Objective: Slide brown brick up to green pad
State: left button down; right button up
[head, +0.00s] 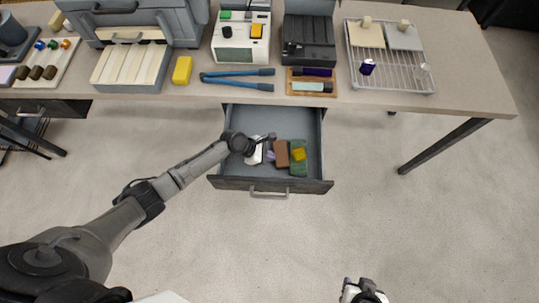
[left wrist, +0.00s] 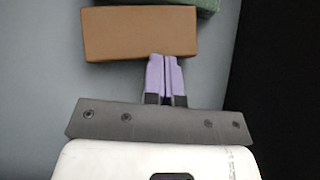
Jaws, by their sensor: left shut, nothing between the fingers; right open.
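The brown brick (head: 281,153) lies in the open drawer, just left of the green pad (head: 299,170). In the left wrist view the brick (left wrist: 140,33) lies across the top, with a strip of the green pad (left wrist: 205,3) beyond it. Brick and pad look very close; I cannot tell whether they touch. My left gripper (head: 271,155) is in the drawer left of the brick. Its lilac fingers (left wrist: 165,58) are shut and empty, with their tips at the brick's near side, touching or almost touching. My right gripper (head: 364,292) is open at the bottom edge, far from the drawer.
A yellow block (head: 298,154) sits on the green pad. The drawer's front wall (head: 230,183) and sides enclose the work area. The table above holds a yellow block (head: 182,70), blue-handled tongs (head: 238,79) and a wire rack (head: 400,75). Bare drawer floor shows around the pad.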

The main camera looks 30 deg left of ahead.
pick_arm(q)
jog(key=shift+s+a+r+p, duration=0.25)
jog(key=shift+r+p, duration=0.1)
jog(key=shift+p, duration=0.2)
jog(key=p+v, duration=0.7)
jog(key=v, duration=0.2)
jog(key=shift+p, duration=0.4)
jog(key=shift+w+a, duration=0.1)
